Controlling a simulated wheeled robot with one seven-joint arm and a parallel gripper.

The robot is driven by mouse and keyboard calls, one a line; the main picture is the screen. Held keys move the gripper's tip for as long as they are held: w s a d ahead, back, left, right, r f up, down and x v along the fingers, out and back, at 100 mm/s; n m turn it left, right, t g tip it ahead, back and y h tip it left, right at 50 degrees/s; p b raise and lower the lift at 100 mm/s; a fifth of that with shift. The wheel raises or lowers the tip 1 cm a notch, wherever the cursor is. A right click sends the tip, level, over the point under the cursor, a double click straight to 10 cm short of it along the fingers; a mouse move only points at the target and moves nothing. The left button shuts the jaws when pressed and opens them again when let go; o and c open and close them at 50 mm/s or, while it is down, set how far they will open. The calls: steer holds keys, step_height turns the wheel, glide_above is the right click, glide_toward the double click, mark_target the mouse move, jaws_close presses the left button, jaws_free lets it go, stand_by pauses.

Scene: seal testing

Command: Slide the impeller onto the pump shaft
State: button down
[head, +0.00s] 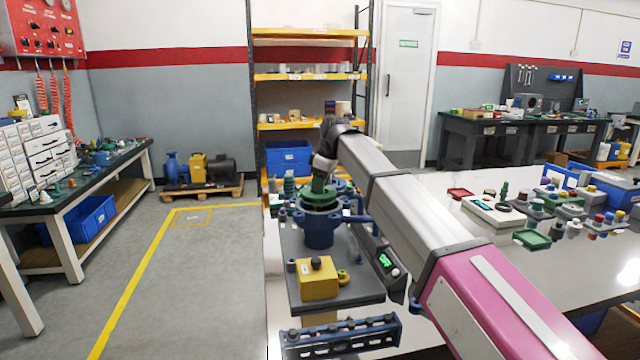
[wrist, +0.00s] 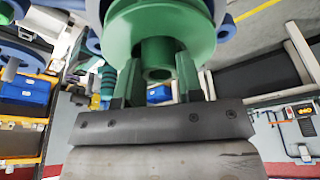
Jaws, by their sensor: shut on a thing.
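The impeller is a green disc with a hub (wrist: 160,52), large at the top of the wrist view. My gripper (wrist: 158,82) has a finger on each side of the hub and is shut on it. In the head view my gripper (head: 321,182) points down over the blue pump housing (head: 319,234), with green parts (head: 320,198) at the housing's top. I cannot tell there which green is impeller and which is housing ring. The pump shaft is hidden, so I cannot tell whether the impeller is around it or above it.
The pump stands on a dark base plate (head: 300,268) with a yellow box (head: 318,279) in front. A blue slotted rail (head: 340,336) lies at the near edge.

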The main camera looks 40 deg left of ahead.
mark_target(317, 210)
steer(key=shift+f, duration=0.2)
steer(key=shift+f, duration=0.7)
steer(key=shift+f, duration=0.35)
steer(key=shift+f, duration=0.45)
steer(key=shift+f, duration=1)
stand_by(1.5)
steer(key=c, duration=0.7)
jaws_free()
steer(key=shift+r, duration=4.5)
